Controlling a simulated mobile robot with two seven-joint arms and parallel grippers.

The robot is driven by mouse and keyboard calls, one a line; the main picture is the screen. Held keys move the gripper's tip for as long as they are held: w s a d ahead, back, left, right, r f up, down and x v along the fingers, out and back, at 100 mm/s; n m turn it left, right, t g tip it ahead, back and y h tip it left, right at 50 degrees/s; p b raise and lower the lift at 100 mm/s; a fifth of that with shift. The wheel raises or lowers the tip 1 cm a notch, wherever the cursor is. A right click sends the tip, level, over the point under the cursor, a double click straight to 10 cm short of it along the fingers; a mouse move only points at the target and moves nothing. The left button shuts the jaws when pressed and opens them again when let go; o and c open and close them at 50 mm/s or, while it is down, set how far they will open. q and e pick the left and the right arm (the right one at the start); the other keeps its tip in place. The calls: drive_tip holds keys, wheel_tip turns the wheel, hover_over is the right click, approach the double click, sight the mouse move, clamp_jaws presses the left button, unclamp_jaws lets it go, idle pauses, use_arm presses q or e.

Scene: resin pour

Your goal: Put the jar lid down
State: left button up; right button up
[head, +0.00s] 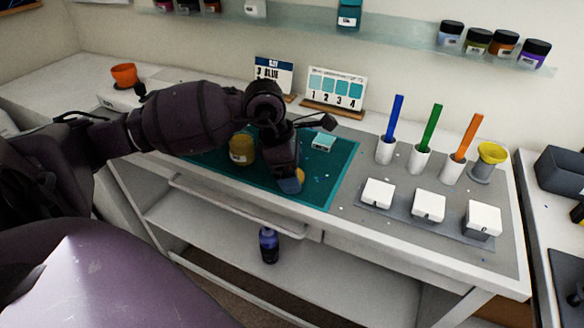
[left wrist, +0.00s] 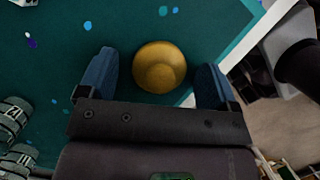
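The jar lid is a round, golden-yellow piece on the teal mat (head: 340,181), near the mat's front edge. In the left wrist view the lid (left wrist: 159,67) sits between the two blue fingertips of my left gripper (left wrist: 157,78), with a gap on each side. In the head view my left gripper (head: 291,183) points down at the mat, and only a bit of yellow shows beside its blue fingertip. An amber jar (head: 241,149) stands on the mat to the left of the gripper, partly behind my arm. My right gripper is not in view.
A small teal-and-white block (head: 323,142) lies on the mat behind the gripper. To the right stand blue (head: 394,117), green and orange sticks in white holders, a yellow funnel-like cup (head: 491,154) and white-topped blocks (head: 428,205). Cards (head: 336,89) stand at the back.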

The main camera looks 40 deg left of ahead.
use_arm(q)
drive_tip(key=shift+a+r, duration=0.1)
drive_tip(key=shift+r, duration=0.5)
drive_tip(key=p+v, duration=0.2)
drive_tip(key=v, duration=0.9)
drive_tip(key=shift+s, duration=0.1)
